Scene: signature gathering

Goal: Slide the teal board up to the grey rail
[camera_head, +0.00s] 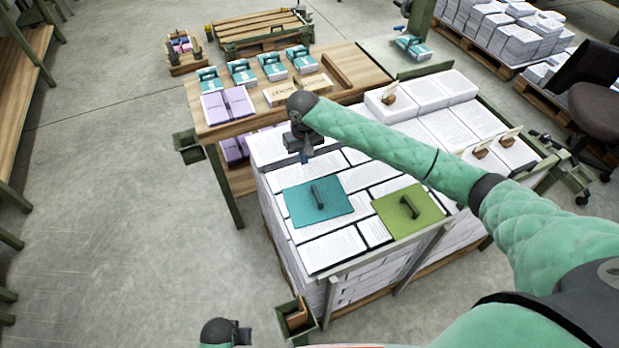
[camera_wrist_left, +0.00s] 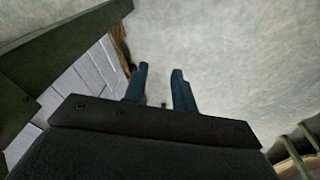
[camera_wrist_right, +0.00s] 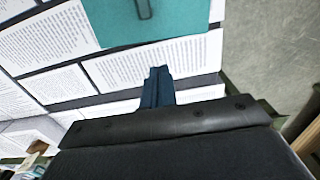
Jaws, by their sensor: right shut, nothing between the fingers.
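The teal board (camera_head: 300,207) with a dark handle lies flat on the stacked papers. It also shows at the top of the right wrist view (camera_wrist_right: 182,18). A grey rail (camera_head: 385,252) runs along the near edge of the stack, with paper between it and the board. My right gripper (camera_head: 306,158) is shut and empty just beyond the board's far edge; in the right wrist view its fingertips (camera_wrist_right: 158,70) are apart from the board in the picture. My left gripper (camera_wrist_left: 159,80) is open and empty over the floor beside the stack; its housing shows at the head view's bottom.
A green board (camera_head: 415,222) with a handle lies right of the teal one. Wooden stamps (camera_head: 389,94) stand on the papers farther back. A wooden table (camera_head: 345,60) with teal and purple bundles is behind. A small bin (camera_head: 296,318) hangs at the near corner.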

